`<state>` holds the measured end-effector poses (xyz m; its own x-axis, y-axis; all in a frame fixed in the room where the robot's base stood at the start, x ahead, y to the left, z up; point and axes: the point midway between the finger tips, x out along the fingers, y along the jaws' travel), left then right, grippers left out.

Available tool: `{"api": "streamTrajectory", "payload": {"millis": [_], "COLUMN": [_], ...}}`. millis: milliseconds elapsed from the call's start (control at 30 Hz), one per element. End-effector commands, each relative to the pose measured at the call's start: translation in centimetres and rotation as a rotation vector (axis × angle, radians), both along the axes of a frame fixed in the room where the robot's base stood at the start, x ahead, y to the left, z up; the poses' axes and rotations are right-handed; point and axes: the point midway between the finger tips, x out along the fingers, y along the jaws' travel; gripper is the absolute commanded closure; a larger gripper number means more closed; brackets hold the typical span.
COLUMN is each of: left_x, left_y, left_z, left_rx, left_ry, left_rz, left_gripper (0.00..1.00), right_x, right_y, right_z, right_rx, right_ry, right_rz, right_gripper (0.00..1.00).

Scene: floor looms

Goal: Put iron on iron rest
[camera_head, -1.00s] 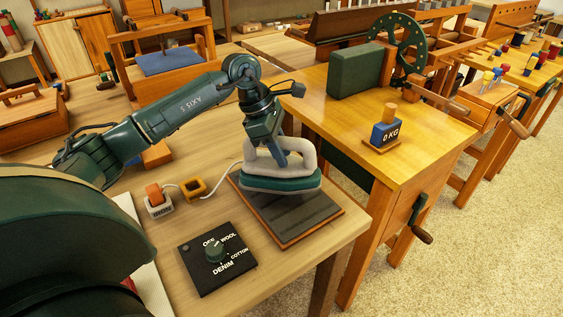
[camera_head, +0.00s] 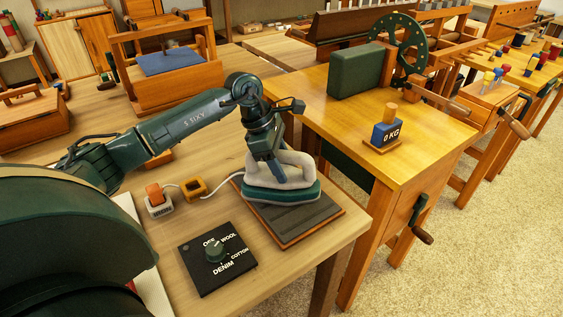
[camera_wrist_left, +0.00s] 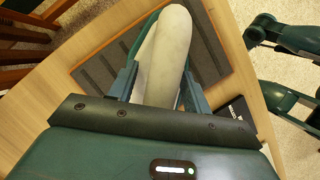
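The iron (camera_head: 296,170) has a pale grey looped handle and a dark green base. My left gripper (camera_head: 272,163) is shut on its handle; the left wrist view shows the handle (camera_wrist_left: 172,45) between the two fingers. The iron is level over the far part of the iron rest (camera_head: 300,228), a dark ribbed plate with a wooden rim. The rest also shows beyond the handle in the left wrist view (camera_wrist_left: 98,72). Whether the base touches the plate I cannot tell.
A black dial panel (camera_head: 217,262), a small block with an orange switch (camera_head: 158,203) and a yellow-brown ring (camera_head: 194,188) lie left of the rest. A white cord runs to the iron. A blue weight (camera_head: 386,132) stands on the right table.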

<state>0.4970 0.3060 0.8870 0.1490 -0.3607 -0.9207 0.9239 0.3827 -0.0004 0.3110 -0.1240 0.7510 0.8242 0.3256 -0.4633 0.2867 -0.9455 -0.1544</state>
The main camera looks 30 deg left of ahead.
Motion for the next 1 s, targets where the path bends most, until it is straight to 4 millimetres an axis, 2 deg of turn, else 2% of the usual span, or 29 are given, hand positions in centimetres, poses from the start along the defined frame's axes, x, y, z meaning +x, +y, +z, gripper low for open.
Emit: {"api": "streamTrajectory", "payload": {"millis": [167, 300, 367, 700, 833, 1000], "left_x": [0.0, 0.0, -0.1, -1.2, -1.6, -1.8], "left_y": [0.0, 0.3, 0.6, 3.2, 3.9, 4.3], "left_z": [0.1, 0.9, 1.8, 8.4, 10.2, 11.2], "left_rx": [0.000, 0.001, 0.002, 0.001, 0.001, 0.000], "left_ry": [0.000, -0.003, -0.004, -0.005, -0.002, 0.000], "left_rz": [0.000, 0.001, 0.002, 0.002, 0.001, 0.001], "left_gripper": [0.51, 0.51, 0.51, 0.51, 0.51, 0.51], "right_x": [0.0, 0.0, 0.0, 0.0, 0.0, 0.0], "right_y": [0.0, 0.0, 0.0, 0.0, 0.0, 0.0], "right_z": [0.1, 0.3, 0.2, 0.0, 0.0, 0.0], "right_rx": [0.000, -0.005, -0.003, 0.003, 0.004, 0.004], "right_ry": [-0.001, -0.004, -0.003, -0.001, -0.002, -0.002], "right_rz": [0.000, 0.000, 0.001, 0.000, 0.000, 0.000], "right_gripper": [0.48, 0.48, 0.48, 0.48, 0.48, 0.48]}}
